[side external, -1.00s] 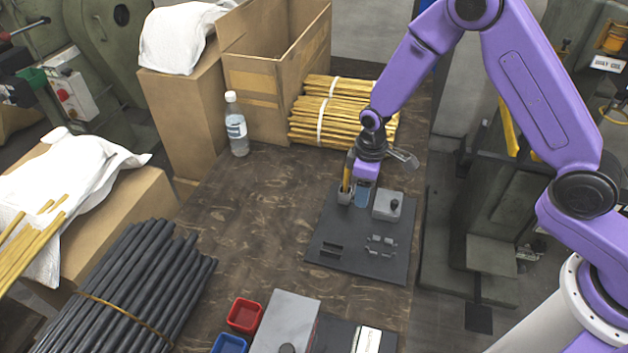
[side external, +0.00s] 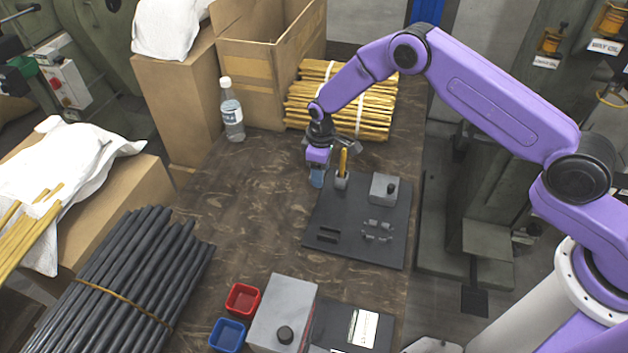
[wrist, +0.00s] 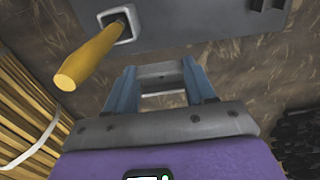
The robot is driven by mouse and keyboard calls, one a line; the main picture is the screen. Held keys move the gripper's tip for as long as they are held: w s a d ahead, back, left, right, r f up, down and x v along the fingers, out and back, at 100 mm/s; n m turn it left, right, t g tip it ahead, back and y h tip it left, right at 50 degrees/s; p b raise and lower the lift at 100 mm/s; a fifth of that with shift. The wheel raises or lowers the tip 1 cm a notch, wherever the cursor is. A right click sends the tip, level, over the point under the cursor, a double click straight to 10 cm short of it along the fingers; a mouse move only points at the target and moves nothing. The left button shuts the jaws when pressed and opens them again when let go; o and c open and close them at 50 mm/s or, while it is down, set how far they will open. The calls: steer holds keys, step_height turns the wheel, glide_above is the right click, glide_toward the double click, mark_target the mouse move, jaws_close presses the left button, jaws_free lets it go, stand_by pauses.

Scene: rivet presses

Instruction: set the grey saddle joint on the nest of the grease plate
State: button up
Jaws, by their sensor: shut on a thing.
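My gripper (side external: 317,182) is just off the far left edge of a dark plate (side external: 345,205), which I take to be the grease plate. In the wrist view my gripper (wrist: 160,82) has its blue fingers shut on a grey piece, the saddle joint (wrist: 158,72). It is mostly hidden in the side view. On the plate are a cluster of small grey posts (side external: 378,230) and a dark slotted part (side external: 328,235); I cannot tell for certain which is the nest. A yellow-handled brush (side external: 343,160) stands in a grey holder (side external: 341,182).
A bottle (side external: 232,112), a cardboard box (side external: 262,80) and bundled yellow rods (side external: 345,100) stand behind. Red (side external: 242,299) and blue (side external: 227,335) bins are in front. The table left of the plate is clear.

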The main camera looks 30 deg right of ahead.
mark_target(314, 189)
steer(key=shift+w+a+f, duration=0.2)
steer(key=shift+w+f, duration=0.35)
steer(key=shift+f, duration=0.15)
steer(key=shift+w+a+f, duration=0.15)
steer(key=shift+w+f, duration=0.35)
steer(key=shift+f, duration=1.7)
steer(key=shift+f, duration=0.1)
steer(key=o, duration=1)
step_height(314, 189, up, 11)
steer(key=shift+w+r, duration=0.1)
steer(key=shift+r, duration=0.5)
